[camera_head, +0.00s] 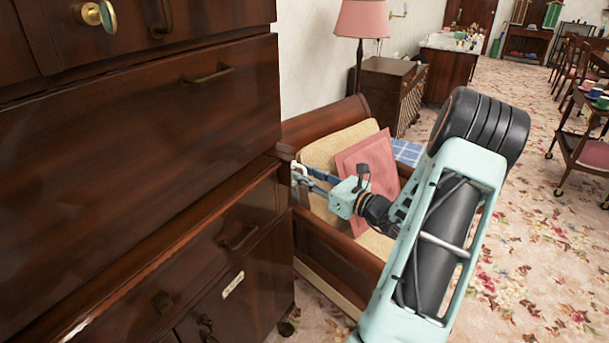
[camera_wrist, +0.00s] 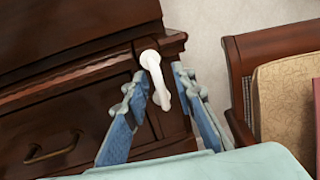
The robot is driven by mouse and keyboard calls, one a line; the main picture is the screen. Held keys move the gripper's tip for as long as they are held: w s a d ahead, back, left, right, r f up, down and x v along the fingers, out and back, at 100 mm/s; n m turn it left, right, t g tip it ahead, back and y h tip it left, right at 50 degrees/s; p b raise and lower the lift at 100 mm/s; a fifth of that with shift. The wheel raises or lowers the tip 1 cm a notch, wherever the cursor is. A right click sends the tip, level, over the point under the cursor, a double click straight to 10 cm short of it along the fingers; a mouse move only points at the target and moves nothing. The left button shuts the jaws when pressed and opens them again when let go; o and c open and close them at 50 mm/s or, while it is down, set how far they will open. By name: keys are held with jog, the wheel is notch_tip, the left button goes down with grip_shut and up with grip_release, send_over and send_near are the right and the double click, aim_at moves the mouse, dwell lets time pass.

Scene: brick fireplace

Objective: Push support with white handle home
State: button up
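A wooden sofa or bench (camera_head: 335,255) with beige cushions and a pink cushion (camera_head: 366,160) stands right beside the desk, below my arm. A pink lamp (camera_head: 361,20) and a side cabinet stand behind.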

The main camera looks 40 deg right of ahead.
aim_at(290, 169)
jog(key=shift+w, duration=0.15)
jog(key=shift+c, duration=0.4)
grip_shut()
jog(key=w, duration=0.1)
jog(key=w+a, duration=0.1)
jog(key=w, duration=0.2)
jog(key=shift+a, duration=0.4)
jog(key=shift+r, duration=0.1)
grip_release()
jog(key=shift+w, duration=0.1)
jog(key=shift+o, duration=0.4)
